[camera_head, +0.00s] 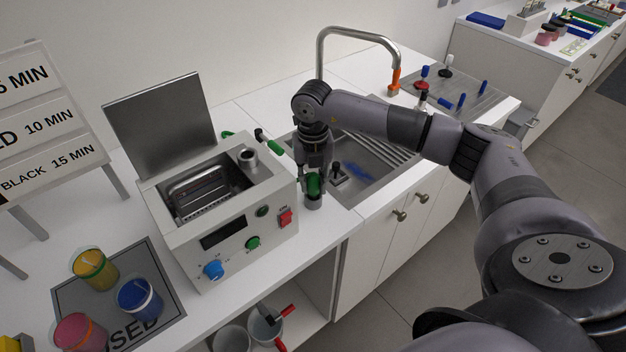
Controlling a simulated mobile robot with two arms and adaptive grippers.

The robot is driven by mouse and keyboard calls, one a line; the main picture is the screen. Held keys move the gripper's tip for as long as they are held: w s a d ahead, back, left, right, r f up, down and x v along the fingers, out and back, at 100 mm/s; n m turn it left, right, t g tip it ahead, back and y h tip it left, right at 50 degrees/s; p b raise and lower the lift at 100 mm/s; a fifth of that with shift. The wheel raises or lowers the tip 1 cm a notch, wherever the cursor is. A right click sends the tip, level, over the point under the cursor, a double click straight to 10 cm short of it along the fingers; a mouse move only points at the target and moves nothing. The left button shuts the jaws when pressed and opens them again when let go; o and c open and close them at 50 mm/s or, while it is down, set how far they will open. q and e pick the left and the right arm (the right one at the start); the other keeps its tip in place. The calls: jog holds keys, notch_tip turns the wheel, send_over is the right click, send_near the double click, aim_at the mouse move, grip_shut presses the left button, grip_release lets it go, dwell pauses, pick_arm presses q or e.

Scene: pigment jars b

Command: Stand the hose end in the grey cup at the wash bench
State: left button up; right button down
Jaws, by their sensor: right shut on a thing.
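My right gripper (314,182) points down at the front edge of the sink, on the wash bench. It is shut on the green hose end (314,187), which shows between its fingers. The small grey cup (313,203) stands on the white counter directly below the fingers. The green piece is at the cup's mouth; its lower tip is hidden, so I cannot tell how deep it sits. My left gripper is out of view.
A grey ultrasonic-type bath (225,240) with knobs and a raised lid stands close left of the gripper. A green and black handle (270,143) lies behind it. The steel sink (375,180) and tap (360,32) are behind right. Pigment jars stand on a mat, front left.

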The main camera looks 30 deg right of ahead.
jog(key=shift+f+b, duration=0.55)
jog(key=shift+f, duration=0.25)
jog(key=c, duration=1.2)
grip_release()
jog(key=shift+c, duration=0.2)
jog(key=shift+r, duration=0.1)
notch_tip(320, 180, up, 12)
jog(key=shift+f, duration=0.1)
